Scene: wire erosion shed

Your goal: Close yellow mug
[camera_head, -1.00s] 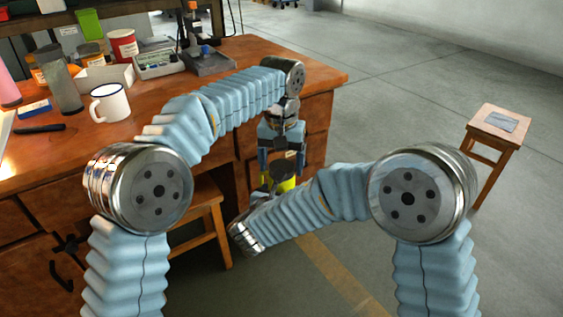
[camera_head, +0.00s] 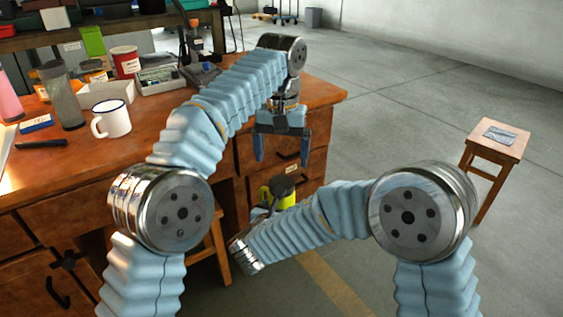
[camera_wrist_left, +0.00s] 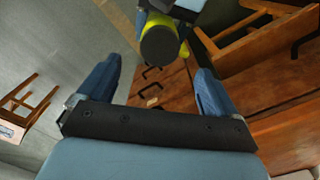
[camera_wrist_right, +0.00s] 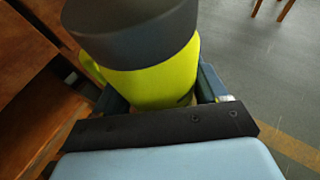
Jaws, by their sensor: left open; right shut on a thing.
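The yellow mug (camera_wrist_right: 155,82) is held in my right gripper (camera_wrist_right: 158,92), its fingers shut on both sides of the body. A dark grey lid (camera_wrist_right: 130,35) sits on top of the mug, with no gap visible in the right wrist view. In the head view the mug (camera_head: 264,196) and lid (camera_head: 283,186) show beside the desk drawers, partly behind my right arm. My left gripper (camera_head: 281,158) is open and empty above the lid, fingers pointing down. The left wrist view shows the lid (camera_wrist_left: 160,42) beyond the open fingers, apart from them.
The wooden desk (camera_head: 200,135) bears a white mug (camera_head: 112,118), a grey tumbler (camera_head: 62,98), a red tin (camera_head: 125,62) and other items. A stool (camera_head: 497,142) with a grey thing on it stands at right. The floor between is clear.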

